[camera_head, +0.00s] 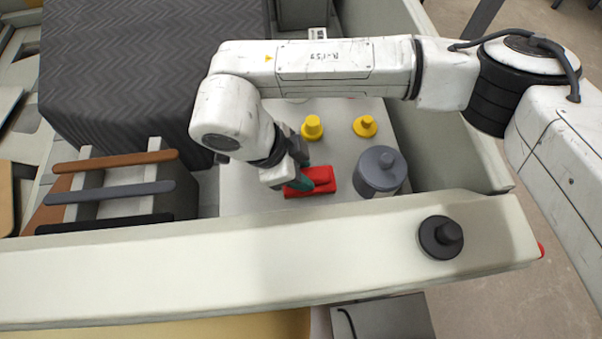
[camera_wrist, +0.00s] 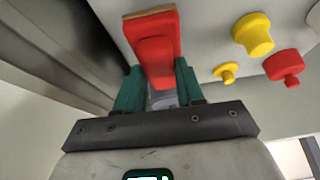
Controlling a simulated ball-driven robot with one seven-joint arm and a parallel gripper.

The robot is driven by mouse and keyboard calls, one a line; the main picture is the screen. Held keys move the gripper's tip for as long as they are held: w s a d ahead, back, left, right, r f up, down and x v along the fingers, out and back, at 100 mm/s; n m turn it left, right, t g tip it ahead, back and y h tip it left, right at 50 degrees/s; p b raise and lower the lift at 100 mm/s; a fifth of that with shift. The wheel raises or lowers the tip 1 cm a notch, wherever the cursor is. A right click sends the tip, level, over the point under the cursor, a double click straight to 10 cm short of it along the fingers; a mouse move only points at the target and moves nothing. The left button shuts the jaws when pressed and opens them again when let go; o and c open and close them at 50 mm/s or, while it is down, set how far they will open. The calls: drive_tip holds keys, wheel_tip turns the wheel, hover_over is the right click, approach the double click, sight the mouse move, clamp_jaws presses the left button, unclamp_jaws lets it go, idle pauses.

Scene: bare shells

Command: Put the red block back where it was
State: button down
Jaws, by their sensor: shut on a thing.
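The red block (camera_head: 322,175) is at the pale panel in the head view, left of a large grey knob. My gripper (camera_head: 303,183) reaches down to it, with its teal fingers on the block. In the wrist view the red block (camera_wrist: 155,48) sticks out beyond my gripper (camera_wrist: 157,85), with a teal finger on each side. A brownish edge shows at the block's far end. I cannot tell whether the block touches the panel. Part of the block is hidden by the fingers.
The pale panel (camera_head: 235,185) carries the grey knob (camera_head: 379,172) and two yellow knobs (camera_head: 312,127) (camera_head: 365,126). A red knob (camera_wrist: 284,66) shows in the wrist view. A pale beam (camera_head: 200,270) with a black knob (camera_head: 441,236) runs in front. Coloured bars (camera_head: 115,162) stand left.

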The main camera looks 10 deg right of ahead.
drive_tip(key=shift+f+p, duration=0.35)
drive_tip(key=shift+f, duration=1.3)
drive_tip(key=shift+f, duration=0.15)
drive_tip(key=c, duration=0.7)
unclamp_jaws()
drive_tip(key=b+v, duration=0.2)
drive_tip(key=v, duration=1)
drive_tip(key=shift+r+b, duration=0.2)
drive_tip(key=shift+b, duration=0.15)
